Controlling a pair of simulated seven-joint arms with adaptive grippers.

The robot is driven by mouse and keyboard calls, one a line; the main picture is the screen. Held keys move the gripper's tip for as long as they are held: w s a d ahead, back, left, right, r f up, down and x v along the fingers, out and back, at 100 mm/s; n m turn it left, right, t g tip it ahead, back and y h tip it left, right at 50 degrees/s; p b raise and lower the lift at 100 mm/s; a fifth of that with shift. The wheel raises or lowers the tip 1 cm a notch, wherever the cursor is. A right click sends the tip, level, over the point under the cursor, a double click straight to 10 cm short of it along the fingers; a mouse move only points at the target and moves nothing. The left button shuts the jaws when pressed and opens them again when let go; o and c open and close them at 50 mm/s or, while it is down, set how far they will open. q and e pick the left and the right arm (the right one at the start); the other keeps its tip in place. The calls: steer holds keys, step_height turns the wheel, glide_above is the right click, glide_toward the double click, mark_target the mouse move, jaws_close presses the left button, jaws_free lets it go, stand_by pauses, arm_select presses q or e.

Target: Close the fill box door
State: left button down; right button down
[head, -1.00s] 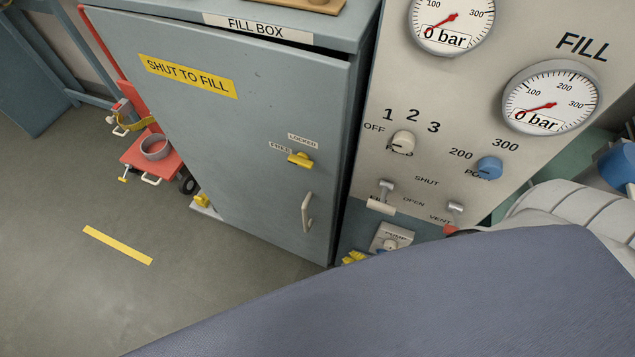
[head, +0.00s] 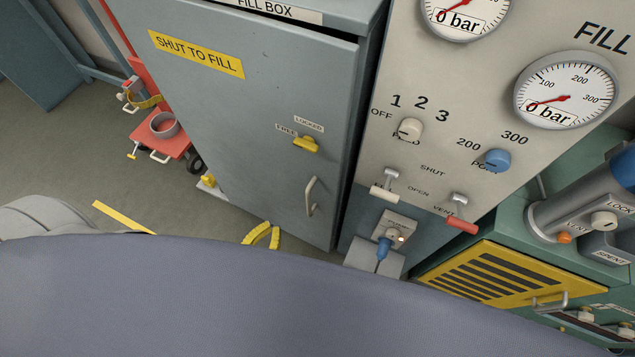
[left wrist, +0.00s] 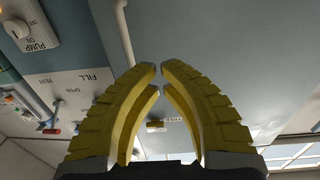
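The grey-blue fill box door (head: 235,120) has a yellow SHUT TO FILL label (head: 195,53) and stands close to its frame. A narrow dark gap shows along its top and right edge. Its pale bar handle (head: 311,196) is low on the right, and the yellow latch knob (head: 306,144) sits by the FREE and LOCKED labels. My left gripper (head: 262,234) is left of and below the handle, with nothing between its fingers. In the left wrist view its yellow fingertips (left wrist: 160,68) nearly meet, and the handle (left wrist: 122,32) is beside them. My right gripper is not in view.
The fill panel (head: 450,120) with gauges, knobs and levers stands right of the box. A pump switch (head: 395,235) is below it. A yellow-grilled green unit (head: 500,275) is at the lower right. A red trolley (head: 160,130) stands on the floor at the left.

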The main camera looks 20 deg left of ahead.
mark_target(300, 186)
arm_select(q)
steer(key=x, duration=1.4)
steer(key=shift+d+r, duration=0.1)
steer(key=shift+r, duration=0.3)
steer(key=shift+w, duration=0.15)
